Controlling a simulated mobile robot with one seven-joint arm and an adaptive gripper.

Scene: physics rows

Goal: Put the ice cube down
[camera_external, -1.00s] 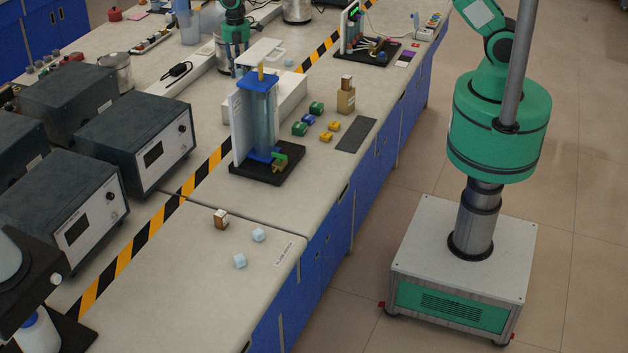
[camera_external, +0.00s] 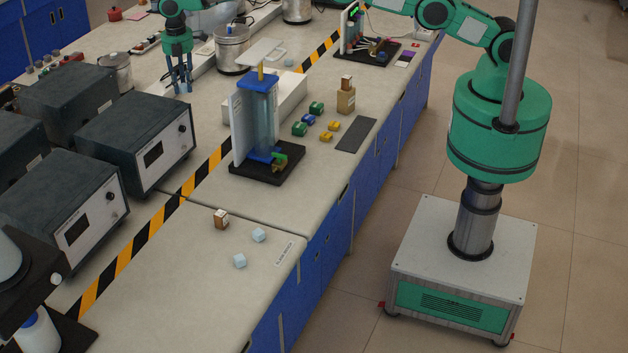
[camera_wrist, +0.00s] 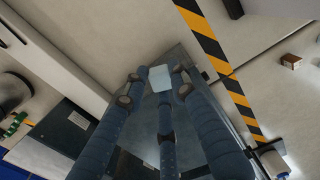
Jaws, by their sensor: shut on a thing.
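My gripper (camera_external: 183,89) is at the far left part of the bench, in the air behind the dark instrument boxes. In the wrist view my gripper (camera_wrist: 160,85) has its blue-grey fingers closed around a pale ice cube (camera_wrist: 160,76) at their tips. The held cube cannot be made out in the external view. Two other pale blue cubes, one farther back (camera_external: 259,235) and one nearer (camera_external: 240,261), rest on the near bench top. A small pale cube (camera_external: 289,62) lies by the white box at the back.
Dark instrument boxes (camera_external: 135,135) line the left side. A metal pot (camera_external: 232,48) stands right of my gripper. A water column stand (camera_external: 262,125) and a white box (camera_external: 291,95) are mid-bench. A striped tape (camera_external: 205,170) runs along the bench. The near bench is mostly clear.

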